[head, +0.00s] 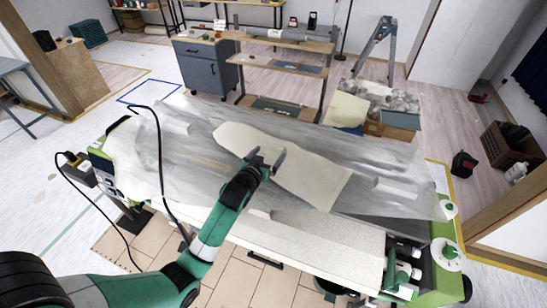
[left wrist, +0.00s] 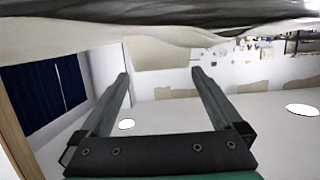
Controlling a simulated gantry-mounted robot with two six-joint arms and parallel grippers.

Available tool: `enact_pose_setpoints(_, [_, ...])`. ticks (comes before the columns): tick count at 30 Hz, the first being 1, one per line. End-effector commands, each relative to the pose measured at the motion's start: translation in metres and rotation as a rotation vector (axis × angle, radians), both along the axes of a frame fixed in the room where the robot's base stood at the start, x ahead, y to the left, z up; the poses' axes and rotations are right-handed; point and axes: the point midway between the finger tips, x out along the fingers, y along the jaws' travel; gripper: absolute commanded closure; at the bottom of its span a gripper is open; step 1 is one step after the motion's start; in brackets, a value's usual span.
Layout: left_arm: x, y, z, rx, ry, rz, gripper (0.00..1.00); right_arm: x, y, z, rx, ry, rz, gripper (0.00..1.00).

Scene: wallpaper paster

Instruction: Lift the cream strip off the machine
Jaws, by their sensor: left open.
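The cream strip (head: 310,177) lies lengthwise across the top of the pasting machine (head: 330,243), over a grey translucent sheet. My left gripper (head: 268,160) is over the strip's near edge, around its middle, with its fingers spread. In the left wrist view, the fingers of my left gripper (left wrist: 160,75) are wide apart with nothing between them. A cream surface, apparently the strip (left wrist: 70,52), runs along the top of that view beyond the fingertips. Whether the fingers touch the strip is unclear. My right gripper is not in view.
The grey translucent sheet (head: 400,190) covers much of the machine's top. Green end units stand at the machine's left and right (head: 447,250). A black cable (head: 158,150) loops over the left side. A workbench with shelves (head: 280,65) and boxes (head: 398,118) stand behind.

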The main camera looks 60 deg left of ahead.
Motion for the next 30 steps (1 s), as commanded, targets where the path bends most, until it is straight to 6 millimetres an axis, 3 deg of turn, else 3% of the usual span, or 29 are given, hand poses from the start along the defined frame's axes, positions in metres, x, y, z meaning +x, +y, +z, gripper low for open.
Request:
enact_pose_setpoints(7, [0.007,0.007,-0.003,0.000,-0.001,0.000,0.00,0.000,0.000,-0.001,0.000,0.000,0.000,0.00])
enact_pose_setpoints(16, [0.037,0.035,-0.015,0.000,0.000,-0.001,0.00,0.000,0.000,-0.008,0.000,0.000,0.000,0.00])
enact_pose_setpoints(24, [0.039,0.037,-0.015,0.000,0.000,-0.001,0.00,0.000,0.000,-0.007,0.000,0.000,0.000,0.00])
enact_pose_setpoints(30, [0.039,0.037,-0.015,0.000,0.000,-0.001,0.36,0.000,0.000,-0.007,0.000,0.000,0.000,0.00])
